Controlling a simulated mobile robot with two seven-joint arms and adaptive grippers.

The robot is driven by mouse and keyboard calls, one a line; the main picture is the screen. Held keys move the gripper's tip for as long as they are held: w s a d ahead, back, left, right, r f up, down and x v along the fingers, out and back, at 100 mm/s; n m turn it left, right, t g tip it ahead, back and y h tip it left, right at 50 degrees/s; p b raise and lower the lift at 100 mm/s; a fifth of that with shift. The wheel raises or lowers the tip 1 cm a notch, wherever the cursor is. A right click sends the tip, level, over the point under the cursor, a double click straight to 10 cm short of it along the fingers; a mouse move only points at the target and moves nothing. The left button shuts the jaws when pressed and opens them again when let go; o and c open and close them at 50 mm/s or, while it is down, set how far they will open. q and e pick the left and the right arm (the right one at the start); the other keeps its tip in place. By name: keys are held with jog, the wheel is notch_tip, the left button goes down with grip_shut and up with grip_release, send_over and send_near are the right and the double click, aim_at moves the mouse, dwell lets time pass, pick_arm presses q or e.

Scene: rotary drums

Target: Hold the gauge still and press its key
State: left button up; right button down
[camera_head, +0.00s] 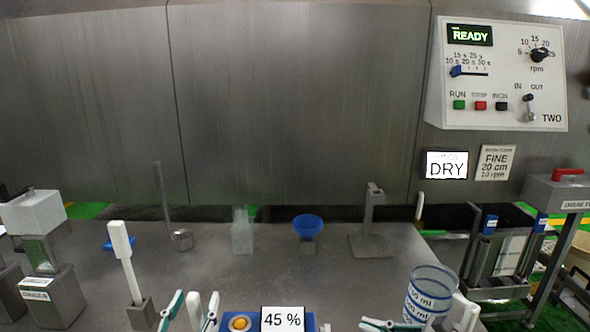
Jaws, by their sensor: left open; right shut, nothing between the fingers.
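The gauge is a blue box (252,318) at the bottom edge of the head view, its lower part cut off. Its white display (283,319) reads 45 %. Its round orange key (240,323) is on the left of its face. My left gripper (190,313), with white and green fingers, is open just left of the gauge. I cannot tell whether it touches the gauge. My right gripper (390,325) is shut and empty, right of the gauge and apart from it, partly cut off by the bottom edge.
A clear beaker (431,289) with blue markings stands by my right gripper. A white-handled tool (124,262) stands upright in a grey block at left. A blue bowl (308,228) and a metal stand (371,226) are further back. The middle of the grey table (270,272) is clear.

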jog(key=shift+r, duration=0.1)
pick_arm(q)
jog(key=o, duration=0.5)
jog(key=shift+o, duration=0.2)
jog(key=shift+s, duration=0.1)
